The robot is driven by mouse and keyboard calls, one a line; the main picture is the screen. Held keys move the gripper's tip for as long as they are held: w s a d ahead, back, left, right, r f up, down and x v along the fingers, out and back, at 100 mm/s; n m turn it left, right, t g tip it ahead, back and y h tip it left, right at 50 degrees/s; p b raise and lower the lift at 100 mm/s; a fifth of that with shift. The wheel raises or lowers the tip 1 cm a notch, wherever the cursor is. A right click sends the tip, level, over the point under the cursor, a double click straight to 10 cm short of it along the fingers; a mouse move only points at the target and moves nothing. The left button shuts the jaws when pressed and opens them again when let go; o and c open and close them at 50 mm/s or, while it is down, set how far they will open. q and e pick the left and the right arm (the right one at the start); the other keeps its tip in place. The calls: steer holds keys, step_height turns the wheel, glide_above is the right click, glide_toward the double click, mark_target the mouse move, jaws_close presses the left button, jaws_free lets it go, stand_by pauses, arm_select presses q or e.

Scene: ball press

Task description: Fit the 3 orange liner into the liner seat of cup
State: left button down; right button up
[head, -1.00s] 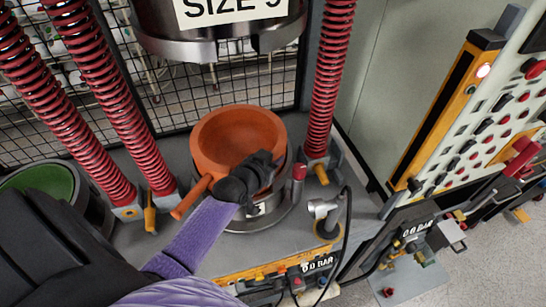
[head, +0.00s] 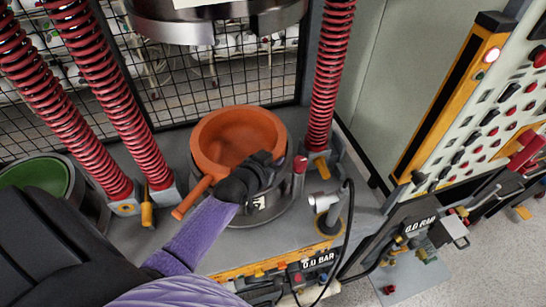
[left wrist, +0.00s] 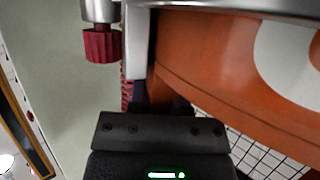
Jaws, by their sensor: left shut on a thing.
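The orange liner (head: 222,158) is a round bowl with a stub handle at its lower left. It is over the grey cup (head: 242,217) in the head view; I cannot tell whether it is fully down in the seat. My left gripper (head: 262,166) is shut on the near right rim of the liner. In the left wrist view the liner (left wrist: 220,75) fills the upper right, with a pale patch on it, and my gripper body shows at the bottom. The cup's seat is hidden under the liner. My right gripper is not in view.
Red springs (head: 328,80) stand on both sides of the cup. The press head (head: 215,22) hangs above and behind. A red-tipped post (head: 299,175) and a small lever (head: 330,205) stand close right. A green-lined cup (head: 45,175) is at the left.

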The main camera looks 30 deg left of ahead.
arm_select(q)
steer(key=shift+f, duration=0.2)
stand_by(0.3)
steer(key=c, duration=0.8)
jaws_free()
steer(key=shift+f, duration=0.1)
steer(key=o, duration=0.3)
steer(key=shift+a, duration=0.15)
steer(key=shift+s+f, duration=0.1)
steer(key=shift+f, duration=0.1)
steer(key=shift+s+d, duration=0.1)
steer(key=shift+d, duration=0.1)
